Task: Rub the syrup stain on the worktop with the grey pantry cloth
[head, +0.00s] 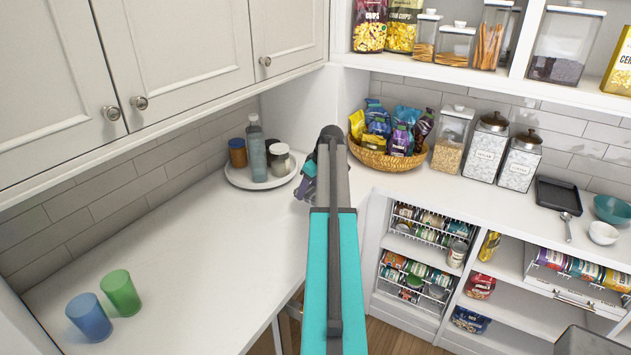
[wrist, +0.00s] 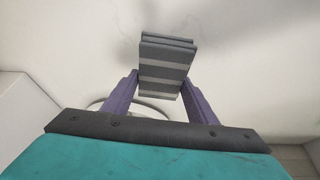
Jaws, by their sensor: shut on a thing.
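The grey pantry cloth (wrist: 165,68) shows in the wrist view as a folded pad with lighter stripes. My gripper (wrist: 161,88) is shut on it, with one purple finger at each side. In the head view my gripper (head: 308,180) is over the inner corner of the white worktop (head: 190,250), just right of the round tray. My arm hides most of the gripper and the cloth there. Whether the cloth touches the worktop I cannot tell. I cannot make out the syrup stain in either view.
The round tray (head: 238,181) holds a bottle and jars close left of my gripper. A basket of snack bags (head: 385,160) stands close right. A blue cup (head: 89,317) and a green cup (head: 121,292) stand at front left. The worktop between cups and tray is clear.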

